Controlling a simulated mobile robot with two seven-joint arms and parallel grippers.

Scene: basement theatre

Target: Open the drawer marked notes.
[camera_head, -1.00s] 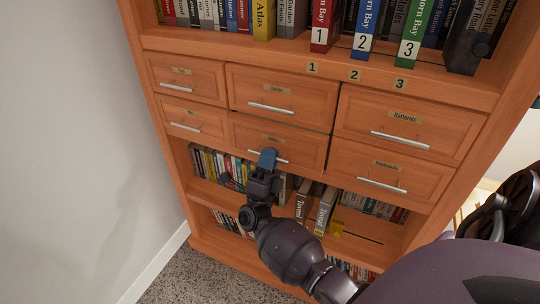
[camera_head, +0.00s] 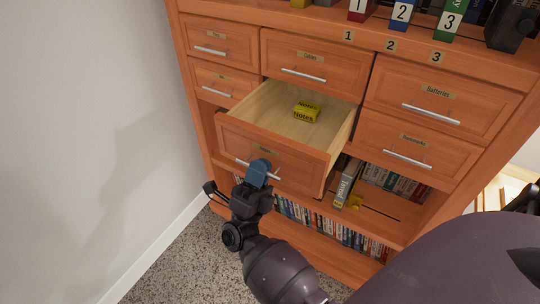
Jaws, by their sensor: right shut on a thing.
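The lower middle drawer (camera_head: 270,150) of the wooden cabinet stands pulled well out. Its label (camera_head: 263,148) is too small to read. Inside it lies a small yellow block (camera_head: 307,112) with the word Notes on it. My right gripper (camera_head: 259,172) is at the drawer's front and shut on its silver bar handle (camera_head: 243,162), covering part of the handle. My left gripper is not in view.
Closed drawers surround it, among them one marked Batteries (camera_head: 438,92) at the right. Shelves of books (camera_head: 330,225) lie below. Numbered binders (camera_head: 402,14) stand above. Carpet (camera_head: 170,260) and a bare wall (camera_head: 90,120) are at the left.

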